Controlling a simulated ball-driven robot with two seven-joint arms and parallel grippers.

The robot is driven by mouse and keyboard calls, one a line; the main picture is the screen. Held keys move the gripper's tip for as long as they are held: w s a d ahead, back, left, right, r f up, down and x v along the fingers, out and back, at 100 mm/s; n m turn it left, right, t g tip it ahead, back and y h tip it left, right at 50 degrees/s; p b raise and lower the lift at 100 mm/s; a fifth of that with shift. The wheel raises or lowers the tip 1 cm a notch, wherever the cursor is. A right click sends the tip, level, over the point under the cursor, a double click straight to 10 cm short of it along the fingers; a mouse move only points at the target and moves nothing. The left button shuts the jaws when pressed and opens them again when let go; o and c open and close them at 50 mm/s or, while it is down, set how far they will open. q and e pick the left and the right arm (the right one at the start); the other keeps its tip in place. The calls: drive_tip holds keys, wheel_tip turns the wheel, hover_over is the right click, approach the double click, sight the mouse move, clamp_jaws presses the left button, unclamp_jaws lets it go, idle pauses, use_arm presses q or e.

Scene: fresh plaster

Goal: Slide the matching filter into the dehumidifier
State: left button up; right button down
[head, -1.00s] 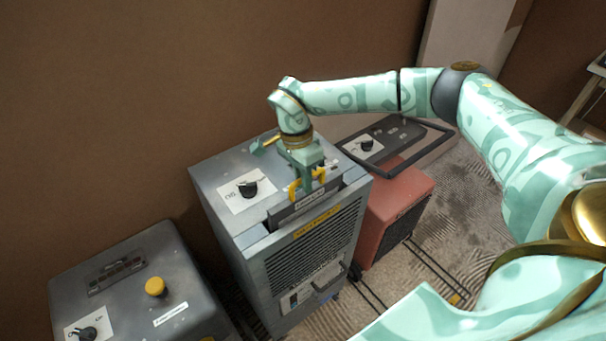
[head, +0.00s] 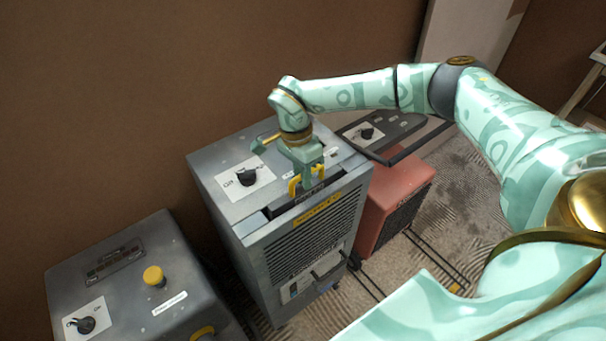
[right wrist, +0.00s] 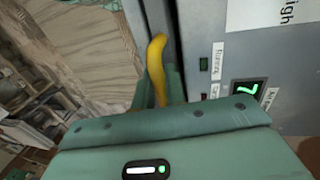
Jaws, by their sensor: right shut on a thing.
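The dehumidifier (head: 248,250) is the tall grey metal unit in the middle of the head view, with a black grille and a yellow label on its front. A dark slot (head: 277,211) runs along its top front edge. My right gripper (head: 306,178) is over this slot, shut on the yellow handle (head: 293,186) of the filter. The filter's dark top edge (head: 311,196) sits low in the slot; the rest of it is hidden inside. In the right wrist view the yellow handle (right wrist: 157,55) is between the fingers (right wrist: 158,88). My left gripper is out of view.
A lower grey unit (head: 130,270) with a yellow knob (head: 153,276) stands at the left. A red unit (head: 395,200) with a dark-framed top stands close on the right. A brown wall is behind. Rails or cables lie on the rough floor at right.

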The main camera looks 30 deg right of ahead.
drive_tip(key=shift+f, duration=0.15)
drive_tip(key=shift+f, duration=0.4)
drive_tip(key=c, duration=1.4)
unclamp_jaws()
drive_tip(key=shift+o, duration=0.2)
drive_tip(key=w+r+p, duration=0.1)
drive_tip(key=w+r, duration=0.2)
drive_tip(key=r, duration=1.3)
drive_tip(key=shift+a+p, duration=0.15)
drive_tip(key=shift+p, duration=0.25)
drive_tip(key=shift+w, duration=0.1)
